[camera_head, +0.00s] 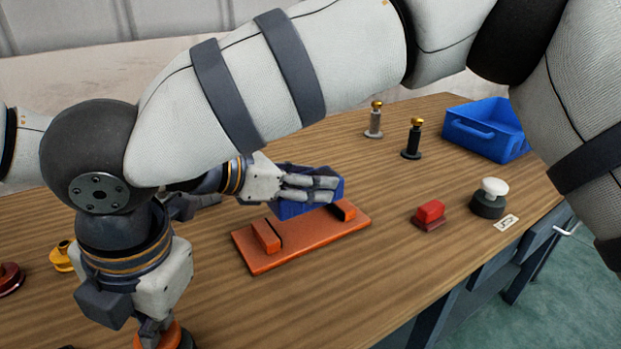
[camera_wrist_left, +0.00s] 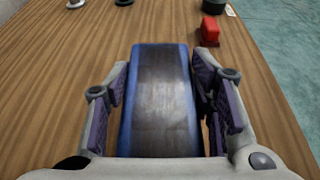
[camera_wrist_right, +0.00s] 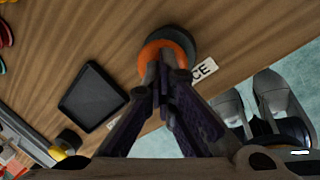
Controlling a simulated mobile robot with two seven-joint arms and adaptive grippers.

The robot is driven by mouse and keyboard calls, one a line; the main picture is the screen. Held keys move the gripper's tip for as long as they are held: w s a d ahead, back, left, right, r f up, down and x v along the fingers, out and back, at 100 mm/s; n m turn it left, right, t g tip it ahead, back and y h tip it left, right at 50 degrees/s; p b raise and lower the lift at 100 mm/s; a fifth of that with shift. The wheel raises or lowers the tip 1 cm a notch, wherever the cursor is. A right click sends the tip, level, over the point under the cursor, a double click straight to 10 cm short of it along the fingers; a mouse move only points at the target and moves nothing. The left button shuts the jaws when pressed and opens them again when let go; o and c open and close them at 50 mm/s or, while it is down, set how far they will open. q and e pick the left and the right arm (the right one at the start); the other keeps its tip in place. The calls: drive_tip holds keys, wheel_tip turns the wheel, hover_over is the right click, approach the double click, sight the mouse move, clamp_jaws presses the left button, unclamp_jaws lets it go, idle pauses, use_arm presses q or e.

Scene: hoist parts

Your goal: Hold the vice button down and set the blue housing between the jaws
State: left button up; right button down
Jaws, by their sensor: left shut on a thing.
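The blue housing (camera_head: 290,207) is gripped by my left gripper (camera_head: 312,188), over the orange vice (camera_head: 290,246) and between its two jaws in the picture. I cannot tell whether it rests on the vice. In the left wrist view the housing (camera_wrist_left: 160,100), with a dark top face, sits between the fingers of my left gripper (camera_wrist_left: 162,95). The vice button (camera_wrist_right: 160,48) is orange on a dark round base, beside a label ending in "CE". My right gripper (camera_wrist_right: 164,80) is shut, with its fingertips over the button and apparently touching it. In the head view the button (camera_head: 177,335) is partly hidden by that gripper.
A red block (camera_head: 430,213) and a white button (camera_head: 493,187) on a dark base stand at the right. Two gold-topped posts (camera_head: 375,120) and a blue bin (camera_head: 485,130) stand behind. A black tray (camera_wrist_right: 92,97) shows in the right wrist view.

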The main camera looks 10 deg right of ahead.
drive_tip(key=shift+f, duration=0.75)
use_arm(q)
drive_tip(key=shift+f, duration=1.35)
drive_tip(key=shift+f, duration=0.15)
drive_tip(key=shift+f, duration=1.1)
drive_tip(key=shift+f, duration=0.2)
